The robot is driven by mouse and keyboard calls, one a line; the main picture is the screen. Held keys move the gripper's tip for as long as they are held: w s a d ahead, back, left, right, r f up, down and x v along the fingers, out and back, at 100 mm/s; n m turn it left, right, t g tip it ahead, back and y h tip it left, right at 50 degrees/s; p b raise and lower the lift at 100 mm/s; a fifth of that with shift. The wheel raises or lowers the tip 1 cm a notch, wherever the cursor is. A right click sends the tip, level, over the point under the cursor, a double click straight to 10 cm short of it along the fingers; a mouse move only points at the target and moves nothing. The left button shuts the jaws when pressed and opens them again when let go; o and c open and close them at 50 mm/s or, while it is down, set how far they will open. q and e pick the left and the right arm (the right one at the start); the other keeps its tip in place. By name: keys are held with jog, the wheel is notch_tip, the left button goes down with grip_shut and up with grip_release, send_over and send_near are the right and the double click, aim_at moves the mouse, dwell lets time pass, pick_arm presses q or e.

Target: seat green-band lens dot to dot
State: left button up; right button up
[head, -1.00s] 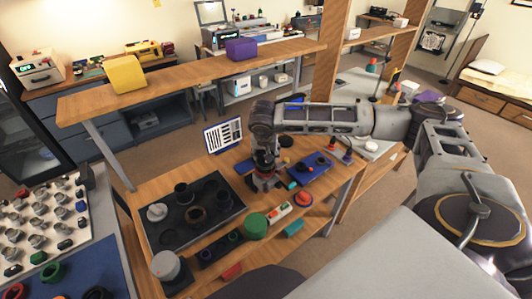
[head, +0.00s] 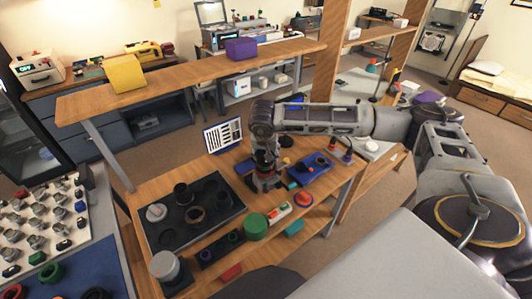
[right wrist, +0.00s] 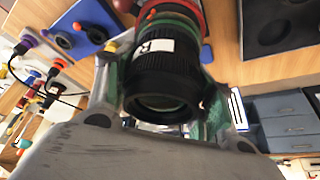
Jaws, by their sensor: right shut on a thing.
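My right gripper (right wrist: 160,98) is shut around a black lens barrel (right wrist: 160,75) with a ribbed grip and a white label. In the head view my right gripper (head: 265,168) points down over the wooden bench, just right of the dark tray. My left gripper is not in view.
A dark tray (head: 168,237) with several round parts lies on the bench. A blue plate (head: 304,176), a green cylinder (head: 255,226) and a red button (head: 303,198) lie nearby. A striped chart (head: 223,135) stands behind. A wooden shelf (head: 190,72) spans the back.

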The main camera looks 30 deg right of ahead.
jog(key=shift+f+b, duration=0.8)
jog(key=shift+b, duration=0.25)
dwell(1.7)
jog(key=o, duration=1.3)
jog(key=shift+v, duration=6)
